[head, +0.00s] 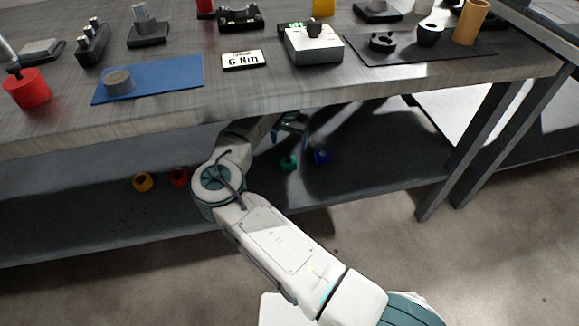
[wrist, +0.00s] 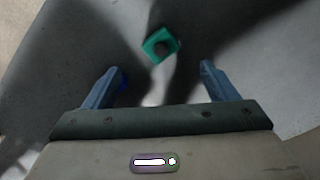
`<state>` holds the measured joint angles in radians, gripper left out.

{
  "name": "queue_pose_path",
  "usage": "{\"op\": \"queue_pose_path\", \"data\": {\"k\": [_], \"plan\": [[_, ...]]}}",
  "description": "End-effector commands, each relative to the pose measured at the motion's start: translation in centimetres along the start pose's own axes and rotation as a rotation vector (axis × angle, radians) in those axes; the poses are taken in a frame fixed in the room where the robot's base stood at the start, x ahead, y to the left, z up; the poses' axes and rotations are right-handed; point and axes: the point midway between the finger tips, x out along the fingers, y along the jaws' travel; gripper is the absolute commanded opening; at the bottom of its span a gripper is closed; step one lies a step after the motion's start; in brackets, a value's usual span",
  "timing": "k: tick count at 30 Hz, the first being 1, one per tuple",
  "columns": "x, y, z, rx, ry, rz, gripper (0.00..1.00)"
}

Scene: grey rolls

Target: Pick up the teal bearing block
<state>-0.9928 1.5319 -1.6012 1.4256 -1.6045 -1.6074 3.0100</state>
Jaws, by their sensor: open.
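The teal bearing block (head: 289,162) lies on the dark lower shelf under the workbench. In the wrist view the teal bearing block (wrist: 161,44) shows a dark round hole and sits ahead of my gripper, a little above the gap between the fingers. My gripper (wrist: 160,78) is open, with its two blue fingers apart and nothing between them. In the head view my gripper (head: 291,124) is partly hidden below the bench edge, above the shelf near the teal block.
A blue block (head: 322,157) lies just right of the teal one; it is partly behind the left finger in the wrist view (wrist: 123,82). The bench top (head: 290,92) overhangs the shelf (head: 390,165).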

Motion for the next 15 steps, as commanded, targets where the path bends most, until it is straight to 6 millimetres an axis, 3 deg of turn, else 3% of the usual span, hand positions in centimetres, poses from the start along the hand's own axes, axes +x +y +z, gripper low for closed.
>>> {"op": "queue_pose_path", "data": {"k": [1,6,15], "plan": [[1.5,0.0,0.0,0.0,0.0,0.0,0.8],[4.1,0.0,0.0,0.0,0.0,0.001,0.8],[5.4,0.0,-0.1,0.0,0.001,0.001,0.8]]}}
